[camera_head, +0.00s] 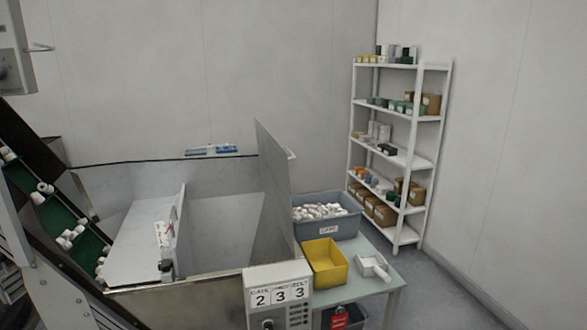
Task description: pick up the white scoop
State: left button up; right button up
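The white scoop (372,267) lies on the pale table (388,285) at the lower right, just right of the yellow bin. Its handle points toward the front right, near the table's right edge. Nothing is touching it from above. Neither of my grippers shows in the head view.
A yellow bin (325,262) and a grey-blue crate (327,219) of white caps stand on the table. A counter box (278,296) reading 2 3 3 is in front, beside a walled hopper (225,245). A green-belted conveyor (62,228) is left. A shelf rack (421,150) stands behind.

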aim_at(376, 268)
jog(key=i+l+u, duration=0.25)
jog(key=l, duration=0.35)
jog(key=i+l+u, duration=0.25)
jog(key=l, duration=0.35)
jog(key=l+u, duration=0.3)
jog(key=l, duration=0.3)
jog(key=l+u, duration=0.25)
jog(key=l, duration=0.4)
jog(key=i, duration=0.05)
